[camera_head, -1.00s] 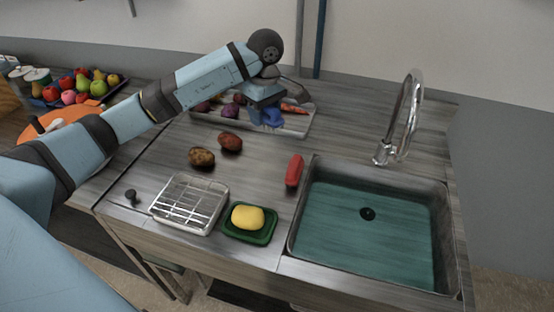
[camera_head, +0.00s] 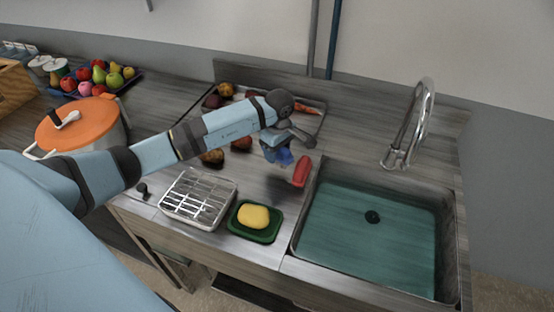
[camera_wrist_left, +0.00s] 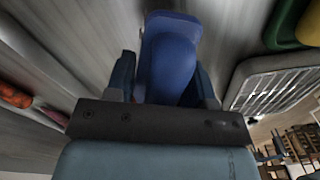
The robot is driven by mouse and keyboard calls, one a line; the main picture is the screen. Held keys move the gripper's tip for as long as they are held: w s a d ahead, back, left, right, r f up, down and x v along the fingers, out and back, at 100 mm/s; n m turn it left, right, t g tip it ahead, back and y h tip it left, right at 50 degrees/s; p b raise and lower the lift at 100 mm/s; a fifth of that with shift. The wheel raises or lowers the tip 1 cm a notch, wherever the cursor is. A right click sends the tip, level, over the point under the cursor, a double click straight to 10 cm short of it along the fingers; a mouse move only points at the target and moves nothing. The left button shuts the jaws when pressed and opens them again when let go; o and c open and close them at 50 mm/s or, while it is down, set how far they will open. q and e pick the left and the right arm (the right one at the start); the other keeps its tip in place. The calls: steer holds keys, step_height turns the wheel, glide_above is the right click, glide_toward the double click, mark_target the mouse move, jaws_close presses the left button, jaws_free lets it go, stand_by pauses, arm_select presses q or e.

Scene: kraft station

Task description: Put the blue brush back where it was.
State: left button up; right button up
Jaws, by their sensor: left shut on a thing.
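The blue brush (camera_head: 284,157) is held in my left gripper (camera_head: 277,148), above the counter just left of a red brush-like object (camera_head: 301,171). In the left wrist view the blue brush (camera_wrist_left: 171,52) fills the space between the two fingers of the left gripper (camera_wrist_left: 166,80), which are shut on it. The brush is apart from the counter as far as I can tell. My right gripper is in neither view.
A wire rack (camera_head: 198,199) and a yellow sponge (camera_head: 254,216) on a green dish (camera_head: 251,235) stand at the front. The sink (camera_head: 370,225) with its faucet (camera_head: 405,125) is at the right. A vegetable tray (camera_head: 318,123) lies behind, an orange-lidded pot (camera_head: 80,125) at left.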

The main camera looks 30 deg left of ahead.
mark_target(277, 169)
arm_select(q)
step_height(277, 169, down, 4)
steer(key=shift+f+p, duration=0.25)
steer(key=shift+p, duration=0.05)
steer(key=o, duration=0.5)
steer(key=shift+f, duration=0.15)
steer(key=shift+c, duration=0.2)
steer(key=o, duration=0.4)
steer(key=shift+o, duration=0.2)
